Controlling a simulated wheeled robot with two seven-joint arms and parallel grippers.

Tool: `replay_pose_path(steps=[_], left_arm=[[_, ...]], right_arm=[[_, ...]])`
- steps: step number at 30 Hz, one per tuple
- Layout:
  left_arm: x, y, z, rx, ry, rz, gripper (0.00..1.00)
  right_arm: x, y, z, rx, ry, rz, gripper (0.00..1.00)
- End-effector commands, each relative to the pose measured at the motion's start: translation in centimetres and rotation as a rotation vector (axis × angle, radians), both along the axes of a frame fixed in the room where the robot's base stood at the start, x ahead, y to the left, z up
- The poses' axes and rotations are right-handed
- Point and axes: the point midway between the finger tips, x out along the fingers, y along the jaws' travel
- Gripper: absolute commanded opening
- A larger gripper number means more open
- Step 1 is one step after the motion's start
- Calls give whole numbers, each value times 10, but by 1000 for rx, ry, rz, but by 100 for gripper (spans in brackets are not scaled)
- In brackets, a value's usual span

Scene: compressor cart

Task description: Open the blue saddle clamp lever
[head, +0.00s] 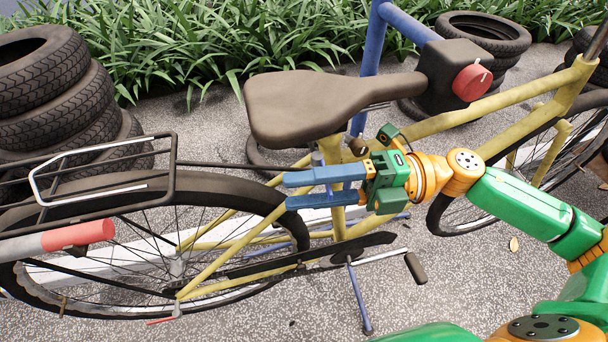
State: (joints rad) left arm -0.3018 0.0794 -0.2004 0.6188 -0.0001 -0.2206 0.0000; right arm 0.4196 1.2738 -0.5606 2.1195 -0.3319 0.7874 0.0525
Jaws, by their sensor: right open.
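The yellow bicycle (215,255) stands side-on, with its brown saddle (325,100) above the seat tube. A small blue-grey piece (318,159) beside the top of the seat tube looks like the saddle clamp lever. It is mostly hidden, so its position cannot be told. My right gripper (287,190) comes in from the right, just below the saddle. Its two blue fingers point left, apart and empty, in front of the seat tube. The small piece shows just above the upper finger; I cannot tell whether they touch. My left gripper is not in view.
A blue stand (374,45) with a black head and red knob (472,82) rises behind the saddle. A black rear rack (172,180) and a grey bar with a red end (78,235) are at left. Tyre stacks (50,85) stand behind. Paving in front is mostly clear.

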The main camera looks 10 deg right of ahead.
Motion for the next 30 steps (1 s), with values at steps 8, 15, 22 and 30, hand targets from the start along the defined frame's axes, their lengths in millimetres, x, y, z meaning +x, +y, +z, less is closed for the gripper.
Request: replay_pose_path(steps=[8,15,22,30], left_arm=[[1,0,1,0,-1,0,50],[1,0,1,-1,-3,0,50],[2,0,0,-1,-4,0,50],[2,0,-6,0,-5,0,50]], right_arm=[[0,4,-1,0,0,0,49],[1,4,-1,0,0,-1,0],[1,3,0,4,-3,28,0],[-4,-8,-1,3,-3,222,0]])
